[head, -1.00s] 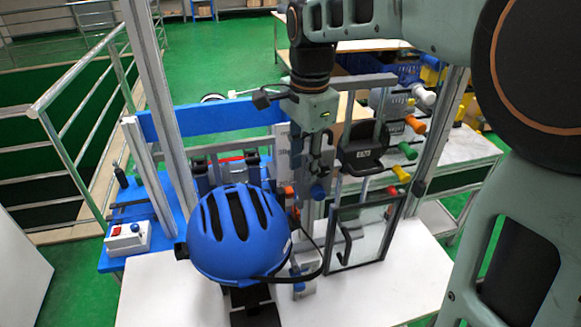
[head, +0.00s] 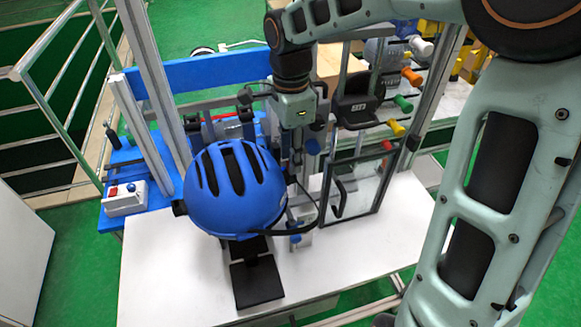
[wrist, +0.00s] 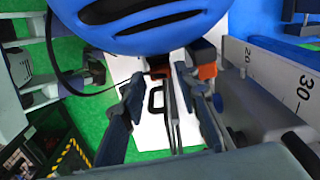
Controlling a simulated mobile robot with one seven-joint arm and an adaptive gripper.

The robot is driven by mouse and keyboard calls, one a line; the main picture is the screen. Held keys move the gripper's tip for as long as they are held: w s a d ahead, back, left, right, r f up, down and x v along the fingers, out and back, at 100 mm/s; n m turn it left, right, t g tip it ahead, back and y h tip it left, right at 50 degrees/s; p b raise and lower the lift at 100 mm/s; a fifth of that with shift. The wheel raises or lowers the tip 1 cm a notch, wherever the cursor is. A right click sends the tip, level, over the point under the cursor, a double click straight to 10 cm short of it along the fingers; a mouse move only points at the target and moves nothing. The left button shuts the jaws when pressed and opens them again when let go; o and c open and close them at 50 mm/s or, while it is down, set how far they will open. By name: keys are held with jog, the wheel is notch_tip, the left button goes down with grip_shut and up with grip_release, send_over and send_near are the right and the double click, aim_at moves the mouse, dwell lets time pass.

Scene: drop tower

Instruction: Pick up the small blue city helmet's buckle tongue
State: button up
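The blue helmet (head: 235,190) sits dome up on a stand above the white table, and its blue shell fills the top of the wrist view (wrist: 150,25). A black strap (head: 290,232) loops from its right side; a black strap also shows at left in the wrist view (wrist: 50,50). I cannot make out the buckle tongue for certain. My gripper (head: 297,155) points down just behind and right of the helmet. In the wrist view its two dark fingers (wrist: 167,105) are apart, with a grey upright bar and a black loop seen between them; nothing is visibly held.
A framed glass panel (head: 355,190) with a black handle stands right of the helmet. Metal posts (head: 150,90) rise at left, by a control box (head: 124,198). A numbered scale (wrist: 275,80) is close to the gripper's right.

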jog(key=shift+f, duration=1.2)
jog(key=c, duration=0.6)
jog(key=shift+o, duration=0.2)
